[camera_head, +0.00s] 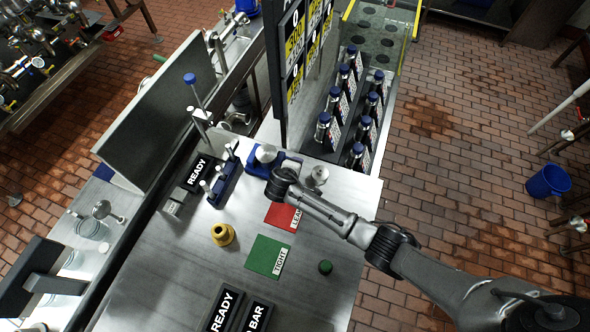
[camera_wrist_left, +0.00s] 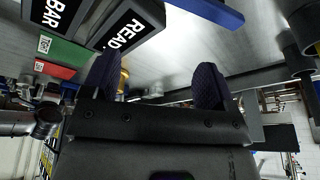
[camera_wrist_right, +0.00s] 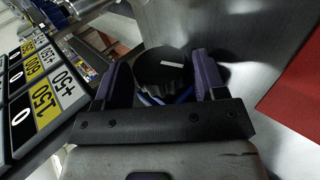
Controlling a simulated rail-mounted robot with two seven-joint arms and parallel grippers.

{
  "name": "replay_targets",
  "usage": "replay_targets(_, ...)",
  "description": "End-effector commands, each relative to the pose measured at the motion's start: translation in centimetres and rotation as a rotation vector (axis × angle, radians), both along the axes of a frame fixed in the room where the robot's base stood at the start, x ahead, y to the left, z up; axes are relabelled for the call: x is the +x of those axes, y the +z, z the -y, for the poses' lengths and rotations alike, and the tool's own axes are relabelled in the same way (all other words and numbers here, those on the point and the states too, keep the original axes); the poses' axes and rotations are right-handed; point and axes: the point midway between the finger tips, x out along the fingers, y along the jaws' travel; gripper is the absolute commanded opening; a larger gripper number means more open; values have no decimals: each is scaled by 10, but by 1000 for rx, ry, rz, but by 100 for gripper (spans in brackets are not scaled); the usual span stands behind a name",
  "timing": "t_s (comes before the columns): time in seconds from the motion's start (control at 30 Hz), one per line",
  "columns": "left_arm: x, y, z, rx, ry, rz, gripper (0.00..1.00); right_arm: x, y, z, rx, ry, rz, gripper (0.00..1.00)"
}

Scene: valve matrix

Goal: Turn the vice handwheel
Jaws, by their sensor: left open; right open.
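A blue vice (camera_head: 259,167) stands on the steel bench in the head view, partly hidden behind my right wrist. Round grey parts show on either side of that wrist, one at its left (camera_head: 265,153) and one at its right (camera_head: 318,175). In the right wrist view a dark round wheel with a pale mark (camera_wrist_right: 163,67) lies between the fingers of my right gripper (camera_wrist_right: 158,78), with blue parts below it. The right gripper is open; contact with the wheel cannot be told. My left gripper (camera_wrist_left: 157,85) is open and empty in its wrist view, and not visible in the head view.
Red (camera_head: 284,216) and green (camera_head: 268,256) mats lie in front of the vice. A yellow part (camera_head: 222,234) and a green knob (camera_head: 325,267) stand nearby. Score boards (camera_head: 293,50) and a rack of bottles (camera_head: 357,118) stand behind.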

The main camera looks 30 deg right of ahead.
Motion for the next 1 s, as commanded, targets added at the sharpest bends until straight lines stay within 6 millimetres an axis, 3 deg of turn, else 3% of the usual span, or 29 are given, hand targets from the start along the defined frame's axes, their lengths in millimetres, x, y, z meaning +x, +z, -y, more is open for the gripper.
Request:
replay_targets(0.43, 0, -1, 3, -11, 8, -1, 80, 3, -5, 4, 1, 0, -1, 65)
replay_targets(0.8, 0, -1, 4, -12, 9, -1, 80, 3, -5, 3, 1, 0, -1, 30)
replay_targets(1.0, 0, 4, 2, -7, 5, -1, 80, 3, -3, 3, 15, 0, -14, 30)
